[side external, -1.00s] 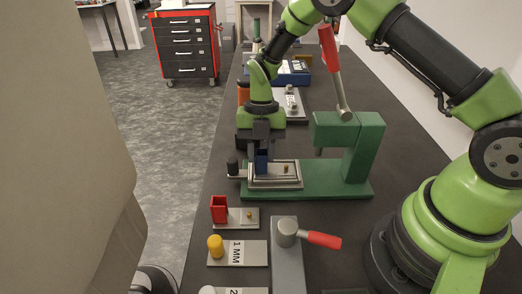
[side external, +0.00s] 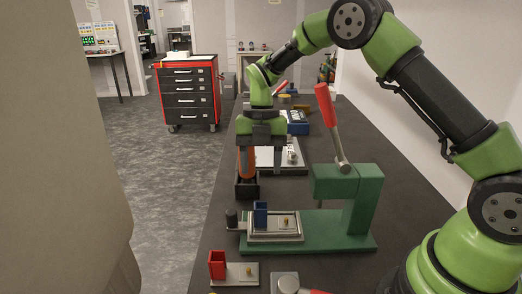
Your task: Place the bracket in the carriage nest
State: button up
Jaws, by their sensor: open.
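A blue upright bracket (side external: 260,214) stands at the left part of the metal carriage nest (side external: 288,236), on the green press base (side external: 330,240). From this side I cannot tell whether it is fully seated. My gripper (side external: 260,174) is above the bracket, clear of it, fingers apart and pointing down with nothing between them. A red bracket-like piece (side external: 217,265) stands on a small plate (side external: 243,281) in front of the press.
The green press column (side external: 362,200) with its red-handled lever (side external: 326,105) rises right of the nest. Behind my gripper are a dark block (side external: 246,190), a light plate with metal parts (side external: 292,168) and a blue box (side external: 298,127). A red tool cabinet (side external: 188,90) stands on the floor.

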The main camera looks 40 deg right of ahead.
jog(key=shift+v, duration=1.5)
dwell(0.3)
